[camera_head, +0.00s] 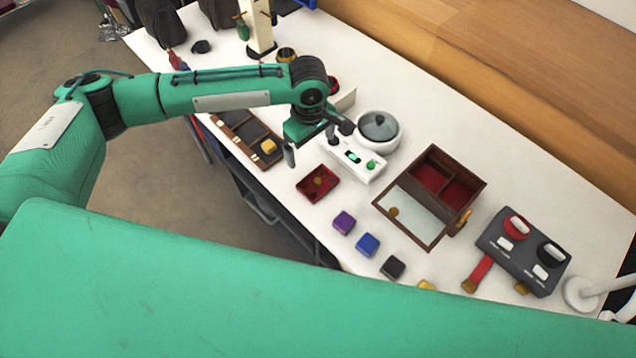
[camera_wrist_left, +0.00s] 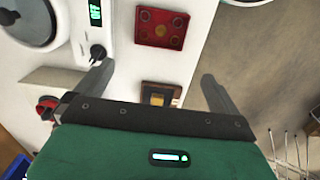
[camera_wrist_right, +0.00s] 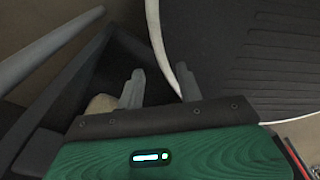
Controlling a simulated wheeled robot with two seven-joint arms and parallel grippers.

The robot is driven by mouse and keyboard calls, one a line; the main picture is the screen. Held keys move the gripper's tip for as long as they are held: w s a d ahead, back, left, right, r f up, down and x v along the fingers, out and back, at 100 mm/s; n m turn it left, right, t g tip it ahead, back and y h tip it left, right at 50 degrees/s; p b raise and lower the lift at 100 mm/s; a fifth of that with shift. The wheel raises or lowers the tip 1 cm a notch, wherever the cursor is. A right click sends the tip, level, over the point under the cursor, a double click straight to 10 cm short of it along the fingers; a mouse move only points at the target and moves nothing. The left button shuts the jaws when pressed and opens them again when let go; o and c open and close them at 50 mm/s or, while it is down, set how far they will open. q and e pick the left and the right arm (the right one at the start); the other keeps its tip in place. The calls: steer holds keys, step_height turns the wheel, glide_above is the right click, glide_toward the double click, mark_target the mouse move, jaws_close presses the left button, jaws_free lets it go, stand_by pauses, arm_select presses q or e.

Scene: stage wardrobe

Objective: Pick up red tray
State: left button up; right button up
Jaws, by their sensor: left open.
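My left gripper (camera_head: 318,145) is open above the table, just beyond the tray in the head view. In the left wrist view its fingers (camera_wrist_left: 157,76) are apart with nothing between them. My right gripper (camera_wrist_right: 160,76) shows only in its wrist view, fingers apart and empty.
A dark compartment tray (camera_head: 232,120) holds a yellow block. A wooden box (camera_head: 452,165), coloured blocks and a grey control panel (camera_head: 520,262) lie to the right.

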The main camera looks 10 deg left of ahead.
arm_select(q)
glide_above(312, 179)
step_height(312, 179, down, 8)
steer(key=shift+s+f+p, duration=0.1)
steer(key=shift+f+p, duration=0.05)
steer(key=shift+p, duration=0.25)
step_height(312, 179, down, 5)
steer(key=shift+r+p, duration=0.15)
steer(key=shift+p, duration=0.4)
steer(key=shift+f, duration=0.4)
steer(key=shift+c, duration=0.2)
steer(key=c, duration=0.6)
